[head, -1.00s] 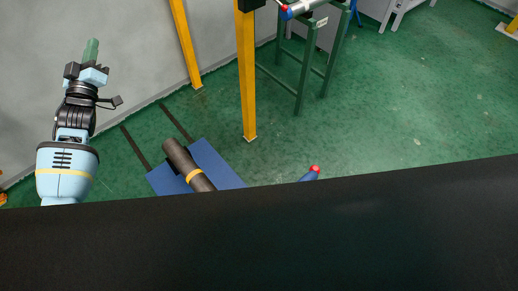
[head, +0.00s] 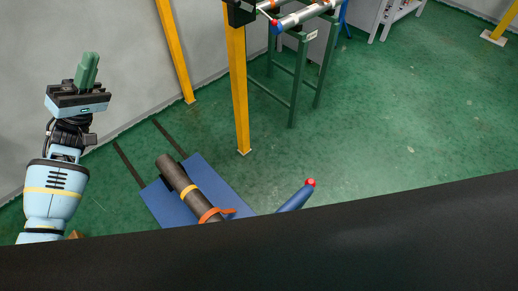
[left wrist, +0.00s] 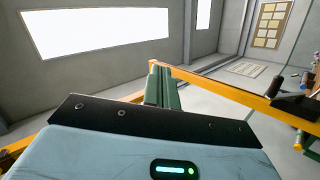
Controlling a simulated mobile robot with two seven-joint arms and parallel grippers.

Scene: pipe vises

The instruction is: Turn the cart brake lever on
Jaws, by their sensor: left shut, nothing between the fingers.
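My left gripper (head: 88,70) is raised at the far left of the head view, its green fingers shut and empty, pointing up near the grey wall. The fingers also show in the left wrist view (left wrist: 162,88), with nothing between them. A blue bar with a red tip (head: 295,198) rises from behind the black edge in the head view; I cannot tell whether it is the brake lever. A blue flat bed (head: 222,178), perhaps the cart, carries a dark pipe with a yellow band (head: 177,174). My left gripper is apart from all of these. My right gripper is not in view.
A broad black surface (head: 300,240) hides the lower part of the head view. A yellow post (head: 239,95) and a green stand (head: 293,85) are beyond the bed. An orange strap (head: 215,212) lies by the pipe. Green floor is free at the right.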

